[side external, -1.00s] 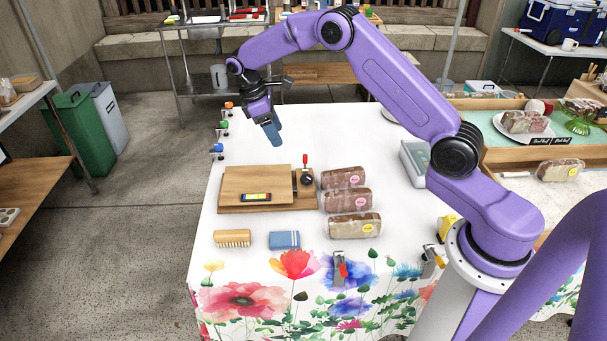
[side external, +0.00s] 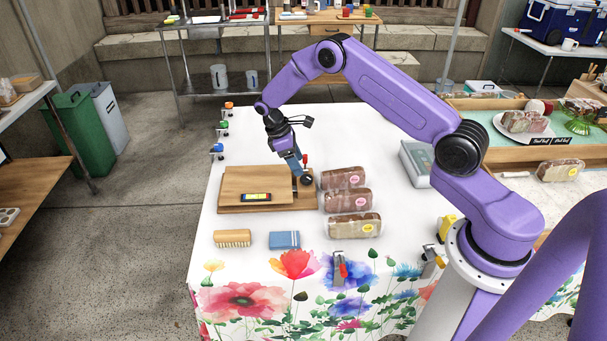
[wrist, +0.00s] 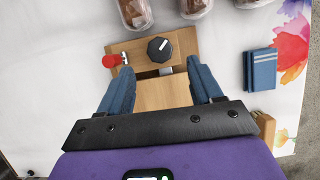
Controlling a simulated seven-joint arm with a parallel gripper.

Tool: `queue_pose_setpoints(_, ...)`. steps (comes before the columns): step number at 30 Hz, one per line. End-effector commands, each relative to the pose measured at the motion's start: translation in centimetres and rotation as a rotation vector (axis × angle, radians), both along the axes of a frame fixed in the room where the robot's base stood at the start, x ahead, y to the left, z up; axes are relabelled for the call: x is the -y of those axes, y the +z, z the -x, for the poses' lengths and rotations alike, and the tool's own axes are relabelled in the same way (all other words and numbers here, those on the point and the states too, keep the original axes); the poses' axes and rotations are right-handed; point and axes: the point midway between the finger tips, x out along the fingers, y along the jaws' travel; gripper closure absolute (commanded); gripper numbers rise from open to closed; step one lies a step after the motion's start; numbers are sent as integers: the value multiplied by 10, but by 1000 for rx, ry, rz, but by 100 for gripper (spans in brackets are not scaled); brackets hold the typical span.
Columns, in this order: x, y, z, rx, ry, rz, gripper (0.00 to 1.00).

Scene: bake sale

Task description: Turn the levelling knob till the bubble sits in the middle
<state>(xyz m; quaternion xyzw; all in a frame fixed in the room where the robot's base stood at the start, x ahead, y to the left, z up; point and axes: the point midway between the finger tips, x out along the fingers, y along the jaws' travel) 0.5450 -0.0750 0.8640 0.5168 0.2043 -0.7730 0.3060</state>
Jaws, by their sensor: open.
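The levelling knob is a black round knob (side external: 306,180) with a white pointer mark, at the right end of a wooden board (side external: 240,182). In the wrist view the knob (wrist: 160,49) lies just beyond and between my fingertips. The level (side external: 257,197) is a small yellow-green vial in a dark frame on the board's front part. Its bubble is too small to make out, and the level is hidden in the wrist view. My gripper (side external: 296,167) is open and empty, pointing down close to the knob, with its blue fingers (wrist: 160,66) apart and the knob not gripped.
A red-handled clamp (side external: 305,160) stands right beside the knob. Several wrapped loaves (side external: 345,178) lie close to its right. A brush (side external: 232,238) and a folded blue cloth (side external: 284,240) lie in front of the board.

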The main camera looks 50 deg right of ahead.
Motion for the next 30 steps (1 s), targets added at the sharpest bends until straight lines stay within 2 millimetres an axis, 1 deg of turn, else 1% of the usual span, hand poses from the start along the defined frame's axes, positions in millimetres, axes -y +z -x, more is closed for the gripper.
queue_pose_setpoints(1, 3, -10, 4, -5, -1, 1, 35)
queue_pose_setpoints(3, 6, -21, 7, -5, 0, 0, 35)
queue_pose_setpoints(9, 13, -44, 14, -2, -2, 0, 35)
queue_pose_setpoints(15, 15, -53, 16, 0, 0, 0, 35)
queue_pose_setpoints(23, 15, -53, 16, 0, 0, 0, 35)
queue_pose_setpoints(24, 15, -53, 16, 0, 0, 0, 48)
queue_pose_setpoints(26, 15, -53, 16, 0, 0, 0, 68)
queue_pose_setpoints(27, 15, -53, 16, 0, 0, 0, 81)
queue_pose_setpoints(28, 15, -53, 16, 0, 0, 0, 90)
queue_pose_setpoints(30, 15, -53, 16, 0, 0, 0, 91)
